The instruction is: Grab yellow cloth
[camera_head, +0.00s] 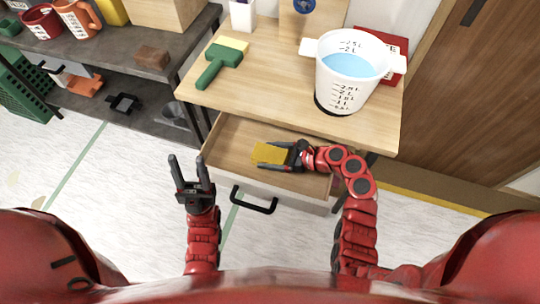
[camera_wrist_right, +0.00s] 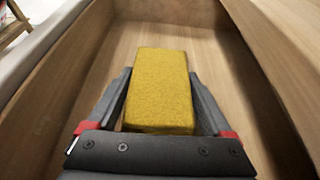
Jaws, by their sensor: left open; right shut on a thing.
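The yellow cloth (camera_head: 268,153) is a thick, block-shaped yellow piece inside the open drawer (camera_head: 225,163) of the wooden table. My right gripper (camera_head: 288,154) reaches into the drawer and is shut on the cloth. In the right wrist view the cloth (camera_wrist_right: 161,85) lies between the two dark fingers (camera_wrist_right: 160,112), with its far end sticking out past them. I cannot tell whether it touches the drawer floor. My left gripper (camera_head: 190,172) is open and empty, to the left of the drawer and in front of it.
A measuring bucket (camera_head: 338,95) with blue liquid stands on the table (camera_head: 265,90) above the drawer. A green-handled brush (camera_head: 215,66) lies at the table's left. The drawer's black handle (camera_head: 254,205) juts out in front. A dark shelf (camera_head: 120,45) with tools stands at the left.

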